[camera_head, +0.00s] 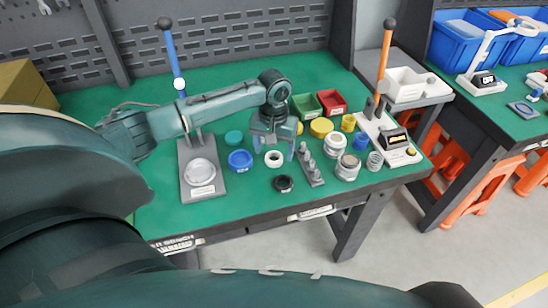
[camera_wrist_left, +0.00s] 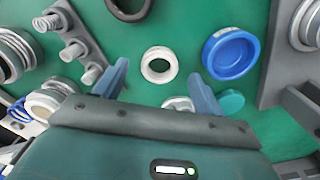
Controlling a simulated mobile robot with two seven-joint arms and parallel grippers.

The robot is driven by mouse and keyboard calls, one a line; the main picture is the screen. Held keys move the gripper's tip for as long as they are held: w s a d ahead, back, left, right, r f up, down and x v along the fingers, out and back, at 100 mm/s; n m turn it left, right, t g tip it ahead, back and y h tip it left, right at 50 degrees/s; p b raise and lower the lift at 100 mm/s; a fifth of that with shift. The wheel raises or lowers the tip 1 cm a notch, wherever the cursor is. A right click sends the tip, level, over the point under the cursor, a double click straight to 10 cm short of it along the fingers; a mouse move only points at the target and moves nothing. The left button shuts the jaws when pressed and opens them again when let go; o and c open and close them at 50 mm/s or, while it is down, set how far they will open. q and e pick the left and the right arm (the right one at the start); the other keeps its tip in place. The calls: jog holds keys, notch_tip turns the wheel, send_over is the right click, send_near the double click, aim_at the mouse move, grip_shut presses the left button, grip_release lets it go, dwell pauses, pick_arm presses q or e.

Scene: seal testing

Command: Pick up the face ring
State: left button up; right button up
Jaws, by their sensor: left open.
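A white ring (camera_head: 273,164), which I take to be the face ring, lies flat on the green bench top. It also shows in the left wrist view (camera_wrist_left: 158,79), with a green centre. My left gripper (camera_head: 273,149) is above the ring, pointing down. In the left wrist view its two fingers (camera_wrist_left: 158,72) are spread, with the ring between and beyond their tips, apart from both. The gripper is empty. My right gripper is not in view.
A blue ring cup (camera_head: 240,160) lies left of the white ring, a black ring (camera_head: 284,184) towards the front. A grey rack with pegs (camera_head: 311,168) stands close right. A lever press (camera_head: 198,190) is at left. Small green (camera_head: 304,105) and red bins stand behind.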

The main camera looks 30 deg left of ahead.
pick_arm(q)
notch_tip(320, 180, down, 2)
jog(key=shift+f, duration=0.1)
jog(key=c, duration=0.9)
jog(key=shift+o, duration=0.2)
